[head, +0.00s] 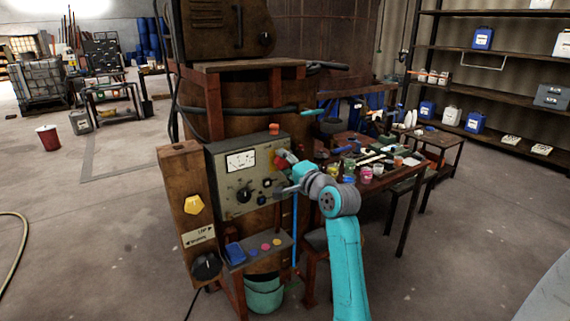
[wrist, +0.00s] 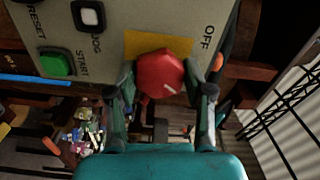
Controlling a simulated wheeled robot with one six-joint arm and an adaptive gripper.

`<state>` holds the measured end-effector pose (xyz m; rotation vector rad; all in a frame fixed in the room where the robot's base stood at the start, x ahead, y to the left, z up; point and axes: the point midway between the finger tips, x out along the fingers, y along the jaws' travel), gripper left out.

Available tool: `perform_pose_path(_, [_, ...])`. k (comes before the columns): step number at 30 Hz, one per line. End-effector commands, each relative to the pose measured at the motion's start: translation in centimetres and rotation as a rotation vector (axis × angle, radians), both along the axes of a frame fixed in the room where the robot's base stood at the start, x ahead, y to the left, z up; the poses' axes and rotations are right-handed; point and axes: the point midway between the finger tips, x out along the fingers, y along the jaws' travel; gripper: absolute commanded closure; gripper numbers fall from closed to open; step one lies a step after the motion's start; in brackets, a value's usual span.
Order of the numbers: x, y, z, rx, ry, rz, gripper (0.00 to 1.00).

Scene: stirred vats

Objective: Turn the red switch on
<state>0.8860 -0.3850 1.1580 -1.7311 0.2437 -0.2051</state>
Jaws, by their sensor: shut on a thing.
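The red switch (wrist: 161,74) is a faceted red knob on a yellow plate (wrist: 140,42) in the wrist view. A short white mark shows on its face, toward the lower right. The word OFF is printed on the panel (wrist: 185,15) to the right of the plate. My gripper (wrist: 170,80) is shut on the switch, one finger on each side of it. In the head view my gripper (head: 284,170) is at the right part of the grey control panel (head: 222,205) and largely hides the switch.
A green START button (wrist: 55,63) and a white JOG button (wrist: 88,15) are left of the switch. The head view shows a dial gauge (head: 241,161) and black knob (head: 244,194) on the panel. A cluttered table (head: 413,187) stands right, close behind my arm.

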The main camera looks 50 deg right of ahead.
Motion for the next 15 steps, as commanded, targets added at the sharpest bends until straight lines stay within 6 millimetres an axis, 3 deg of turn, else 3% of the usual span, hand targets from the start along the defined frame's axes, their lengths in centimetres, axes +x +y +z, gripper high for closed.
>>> perform_pose_path(15, [-0.01, -0.04, -0.06, 0.176, -0.049, -0.001, 0.83])
